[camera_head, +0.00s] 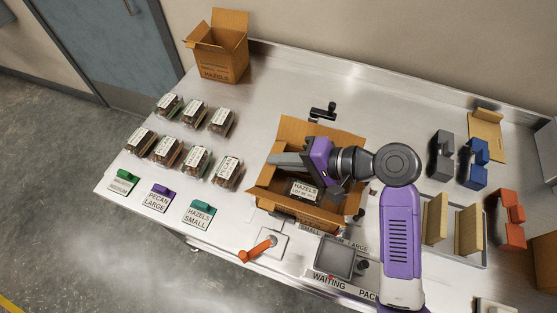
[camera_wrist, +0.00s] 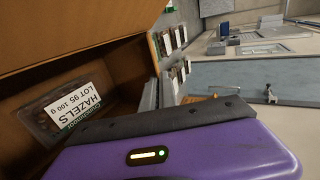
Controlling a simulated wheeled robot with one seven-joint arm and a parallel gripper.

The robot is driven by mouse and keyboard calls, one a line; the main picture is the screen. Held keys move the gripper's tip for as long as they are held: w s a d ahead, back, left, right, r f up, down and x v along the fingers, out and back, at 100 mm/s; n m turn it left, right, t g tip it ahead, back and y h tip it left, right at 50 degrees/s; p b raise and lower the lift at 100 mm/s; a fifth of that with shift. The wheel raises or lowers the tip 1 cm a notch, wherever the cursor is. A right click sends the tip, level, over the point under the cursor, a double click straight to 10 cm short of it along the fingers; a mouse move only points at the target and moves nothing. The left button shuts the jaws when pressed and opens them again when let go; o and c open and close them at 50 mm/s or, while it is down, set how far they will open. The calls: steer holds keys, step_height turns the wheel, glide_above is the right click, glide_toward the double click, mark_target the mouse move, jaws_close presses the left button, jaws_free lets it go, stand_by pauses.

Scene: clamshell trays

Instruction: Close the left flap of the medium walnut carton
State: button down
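An open brown carton (camera_head: 292,130) stands in the middle of the steel bench with its flaps up or splayed outward. No walnut name is readable on it. A tray labelled HAZELS (camera_head: 304,191) lies inside, and it also shows in the wrist view (camera_wrist: 65,112). My gripper (camera_head: 272,160) reaches across the carton from the right, its grey fingers pointing left over the left side. The fingers look shut together with nothing between them. The gripper and wrist hide part of the carton's middle and left edge. I cannot tell whether the fingers touch the left flap.
Several filled trays (camera_head: 196,158) stand at the left, behind label cards (camera_head: 201,212). Another open carton (camera_head: 221,55) marked HAZELS stands at the back left. An orange-handled lever (camera_head: 257,249) and a grey pan (camera_head: 336,258) are in front. Blue (camera_head: 474,163) and orange blocks (camera_head: 509,217) stand right.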

steer(key=shift+d+f+y+b, duration=0.1)
steer(key=shift+f+y+b, duration=0.15)
steer(key=shift+y, duration=0.25)
steer(key=c, duration=1.6)
jaws_free()
steer(key=shift+c, duration=0.2)
steer(key=shift+r, duration=0.1)
steer(key=b+v, duration=0.1)
steer(key=v, duration=0.6)
steer(key=shift+s+d, duration=0.25)
steer(key=shift+d, duration=0.1)
steer(key=shift+r, duration=0.1)
